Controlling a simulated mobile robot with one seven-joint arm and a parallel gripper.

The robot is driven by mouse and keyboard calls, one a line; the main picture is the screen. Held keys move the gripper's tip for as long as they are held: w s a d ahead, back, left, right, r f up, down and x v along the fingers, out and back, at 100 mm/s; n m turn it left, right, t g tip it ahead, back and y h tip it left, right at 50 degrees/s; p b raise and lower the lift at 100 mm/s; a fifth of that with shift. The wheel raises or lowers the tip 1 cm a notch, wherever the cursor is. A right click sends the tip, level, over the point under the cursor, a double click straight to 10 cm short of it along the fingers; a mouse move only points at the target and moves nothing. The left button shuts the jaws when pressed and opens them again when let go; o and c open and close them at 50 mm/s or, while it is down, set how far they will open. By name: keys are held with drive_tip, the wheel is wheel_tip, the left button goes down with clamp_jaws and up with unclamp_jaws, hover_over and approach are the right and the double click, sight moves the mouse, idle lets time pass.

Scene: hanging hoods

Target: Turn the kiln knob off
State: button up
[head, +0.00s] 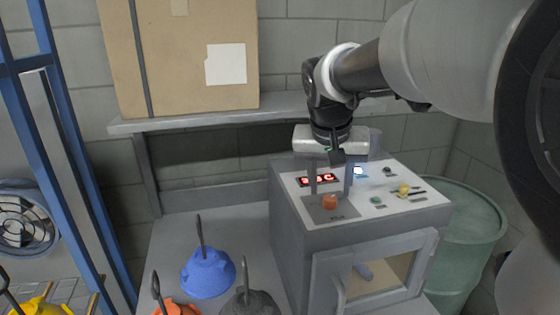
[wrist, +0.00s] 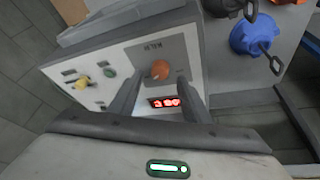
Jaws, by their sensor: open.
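The orange kiln knob (head: 330,202) sits on a grey plate on the sloped top panel of the grey kiln box (head: 290,238). In the wrist view the knob (wrist: 161,69) shows near a "KILN" label. My gripper (head: 331,190) is above the panel, pointing down, with its fingers apart. In the wrist view the fingers (wrist: 157,88) stand to either side, with the knob just beyond the tips and nothing between them. I cannot tell whether a finger touches the knob. A red lit display (head: 317,180) is beside the knob, partly covered by a finger.
A yellow knob (head: 404,188) and green button (head: 376,201) are on the panel's right. Blue (head: 208,274), orange (head: 176,307) and dark grey (head: 250,302) hoods stand at the left. A cardboard box (head: 180,60) rests on the shelf behind; a green barrel (head: 462,240) stands right.

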sight(330, 198)
drive_tip(key=shift+x, duration=1.9)
drive_tip(key=c, duration=1)
drive_tip(key=shift+c, duration=0.2)
